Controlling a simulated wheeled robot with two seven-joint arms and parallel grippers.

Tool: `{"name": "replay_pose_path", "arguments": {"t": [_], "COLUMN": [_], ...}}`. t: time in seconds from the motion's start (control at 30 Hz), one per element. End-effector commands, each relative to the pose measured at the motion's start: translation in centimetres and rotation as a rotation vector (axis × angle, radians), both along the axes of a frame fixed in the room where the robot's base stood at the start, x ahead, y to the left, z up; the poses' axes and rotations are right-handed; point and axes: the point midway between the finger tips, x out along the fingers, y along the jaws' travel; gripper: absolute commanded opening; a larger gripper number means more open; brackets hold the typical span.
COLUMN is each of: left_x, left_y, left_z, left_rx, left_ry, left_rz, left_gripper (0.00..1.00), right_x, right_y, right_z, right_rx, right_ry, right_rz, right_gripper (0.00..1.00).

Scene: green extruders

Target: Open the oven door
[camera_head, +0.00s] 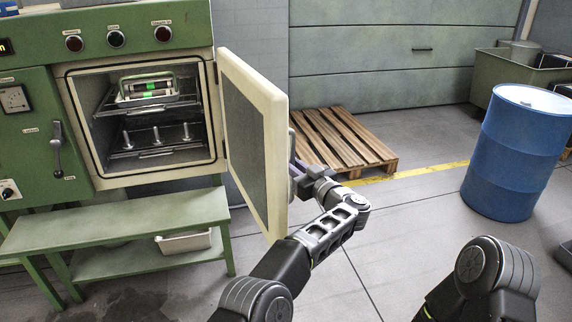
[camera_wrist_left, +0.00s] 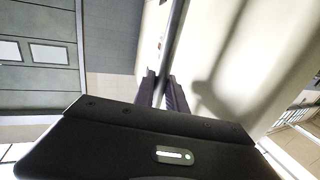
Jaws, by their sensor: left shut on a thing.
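The oven (camera_head: 85,120) is a green cabinet with a cream-framed chamber at the left of the head view. Its door (camera_head: 256,140) stands swung wide open to the right on its right-side hinge, showing the inside. My left gripper (camera_head: 296,172) is at the outer face of the door, partly hidden behind its edge. In the left wrist view the two dark fingers (camera_wrist_left: 162,92) are closed around the long grey handle bar (camera_wrist_left: 177,40), with the cream door face (camera_wrist_left: 235,60) beside it. My right gripper is out of view; only part of that arm shows at the lower right.
Inside the oven are racks with a metal tray (camera_head: 150,92) and several metal pieces. A green bench (camera_head: 110,222) stands in front of it. A wooden pallet (camera_head: 345,140) lies behind my left arm, and a blue drum (camera_head: 515,150) stands at the right. The floor between is clear.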

Motion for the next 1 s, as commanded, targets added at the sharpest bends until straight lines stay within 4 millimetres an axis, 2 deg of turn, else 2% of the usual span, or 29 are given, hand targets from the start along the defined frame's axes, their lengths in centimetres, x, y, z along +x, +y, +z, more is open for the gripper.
{"name": "replay_pose_path", "arguments": {"t": [0.03, 0.43, 0.47, 0.7, 1.0], "left_x": [0.14, 0.19, 0.19, 0.12, 0.04], "left_y": [0.44, 0.51, 0.52, 0.24, 0.00], "left_z": [0.44, 0.58, 0.60, 0.38, 0.19], "left_rx": [0.002, 0.002, 0.001, 0.000, 0.000], "left_ry": [-0.007, -0.010, -0.010, -0.006, -0.004], "left_rz": [0.009, 0.011, 0.012, 0.007, 0.004], "left_gripper": [0.00, 0.00, 0.17, 0.37, 0.38], "right_x": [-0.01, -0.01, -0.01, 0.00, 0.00], "right_y": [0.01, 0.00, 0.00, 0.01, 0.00], "right_z": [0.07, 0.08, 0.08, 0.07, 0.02], "right_rx": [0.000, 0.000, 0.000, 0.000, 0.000], "right_ry": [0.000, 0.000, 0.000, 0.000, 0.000], "right_rz": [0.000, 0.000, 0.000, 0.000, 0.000], "right_gripper": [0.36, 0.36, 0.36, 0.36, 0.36]}}
